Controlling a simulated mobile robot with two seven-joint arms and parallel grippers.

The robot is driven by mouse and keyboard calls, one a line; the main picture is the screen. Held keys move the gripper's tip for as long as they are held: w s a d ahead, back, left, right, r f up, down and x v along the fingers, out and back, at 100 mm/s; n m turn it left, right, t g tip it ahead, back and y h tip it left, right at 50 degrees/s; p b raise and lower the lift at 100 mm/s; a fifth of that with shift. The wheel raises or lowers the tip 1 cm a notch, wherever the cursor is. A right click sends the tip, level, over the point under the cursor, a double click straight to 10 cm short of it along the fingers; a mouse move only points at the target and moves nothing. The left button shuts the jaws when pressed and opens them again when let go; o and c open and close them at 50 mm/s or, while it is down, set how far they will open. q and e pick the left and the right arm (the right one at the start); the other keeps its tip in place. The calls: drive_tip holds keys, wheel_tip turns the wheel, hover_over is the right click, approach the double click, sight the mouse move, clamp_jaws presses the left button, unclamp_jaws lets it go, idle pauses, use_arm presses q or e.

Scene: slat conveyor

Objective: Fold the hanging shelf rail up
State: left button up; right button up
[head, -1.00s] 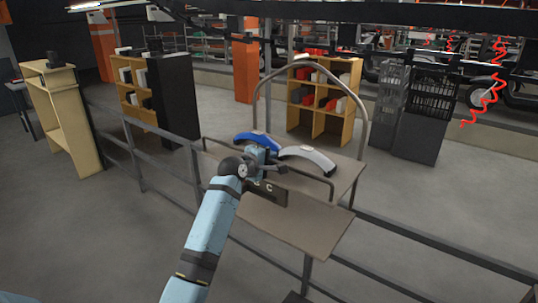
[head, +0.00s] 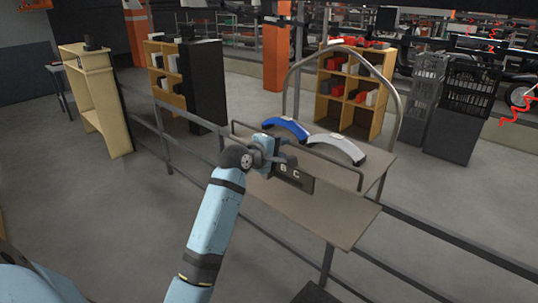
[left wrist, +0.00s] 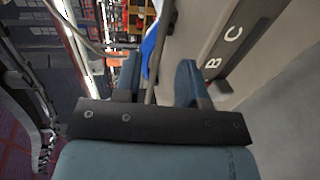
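The shelf rail (head: 335,170) is a thin dark bar along the near edge of the brown hanging shelf (head: 378,172). Its ends bend down to the shelf; my gripper hides part of its middle. My left gripper (head: 274,150) is at the rail, left of its middle. In the left wrist view the left gripper (left wrist: 158,82) has its two blue fingers apart, with a thin grey bar, seemingly the rail, between them. I cannot tell whether they touch it. A dark plate marked B C (head: 292,174) is below the gripper. My right gripper is not in view.
A blue curved part (head: 287,127) and a white curved part (head: 338,148) lie on the shelf behind the rail. A tall metal hoop (head: 397,110) rises behind them. A grey railing (head: 425,235) runs past the shelf. A lower brown panel (head: 325,215) hangs in front.

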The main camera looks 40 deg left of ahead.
use_arm(q)
drive_tip(key=v, duration=0.5)
drive_tip(key=shift+s+b, duration=0.25)
drive_tip(key=shift+b, duration=0.05)
drive_tip(key=s+d+f+m+g, duration=0.1)
drive_tip(key=s+d+f+m, duration=0.25)
drive_tip(key=f, duration=0.45)
drive_tip(key=s+d+f+m+g, duration=0.1)
drive_tip(key=s+d+f+m, duration=0.25)
drive_tip(key=f, duration=0.45)
drive_tip(key=s+d+f+m+g, duration=0.1)
drive_tip(key=s+d+f+m, duration=0.2)
drive_tip(key=f, duration=0.5)
drive_tip(key=s+d+f+m+h, duration=0.1)
drive_tip(key=s+d+f+m, duration=0.4)
drive_tip(key=s, duration=0.4)
drive_tip(key=s+d+f+m+g+h, duration=0.1)
drive_tip(key=s+d+f+m, duration=0.4)
drive_tip(key=s+d+f, duration=0.2)
wheel_tip(320, 180, down, 2)
drive_tip(key=shift+s+d+g, duration=0.3)
drive_tip(key=shift+s, duration=0.6)
